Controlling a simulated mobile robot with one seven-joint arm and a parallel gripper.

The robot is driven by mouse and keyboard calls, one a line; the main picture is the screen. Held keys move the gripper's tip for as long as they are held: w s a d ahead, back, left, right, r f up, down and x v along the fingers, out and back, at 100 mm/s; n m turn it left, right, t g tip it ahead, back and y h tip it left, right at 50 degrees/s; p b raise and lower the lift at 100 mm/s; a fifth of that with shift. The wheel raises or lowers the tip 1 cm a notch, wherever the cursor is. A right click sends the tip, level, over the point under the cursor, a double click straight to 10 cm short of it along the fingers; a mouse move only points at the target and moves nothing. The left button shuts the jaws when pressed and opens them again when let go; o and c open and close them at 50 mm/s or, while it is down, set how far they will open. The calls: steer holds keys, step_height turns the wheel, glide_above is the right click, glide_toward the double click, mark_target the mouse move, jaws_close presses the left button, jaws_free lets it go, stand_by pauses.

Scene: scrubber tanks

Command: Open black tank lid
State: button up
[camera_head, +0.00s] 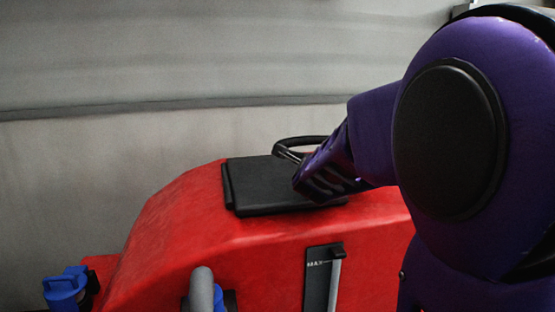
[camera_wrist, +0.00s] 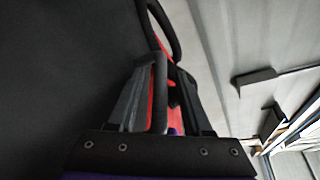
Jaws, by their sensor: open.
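The black tank lid (camera_head: 262,184) lies flat, closed, on top of the red scrubber body. Its right part is hidden behind my gripper (camera_head: 302,180), which comes in from the right at the lid's far right side. In the wrist view my gripper (camera_wrist: 158,85) has its two fingers apart, with a dark bar and a strip of red showing between them. A large dark surface (camera_wrist: 60,75), which looks like the lid, fills the left of that view. I cannot tell whether a finger touches the lid.
A black loop (camera_head: 298,140) rises just behind the lid; a similar loop (camera_wrist: 163,28) shows beyond my fingers. The red scrubber body (camera_head: 180,235) carries a blue cap (camera_head: 66,285), a grey hose (camera_head: 202,288) and a level gauge (camera_head: 322,278). A grey wall (camera_head: 160,60) stands behind.

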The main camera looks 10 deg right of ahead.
jaws_close()
stand_by(1.4)
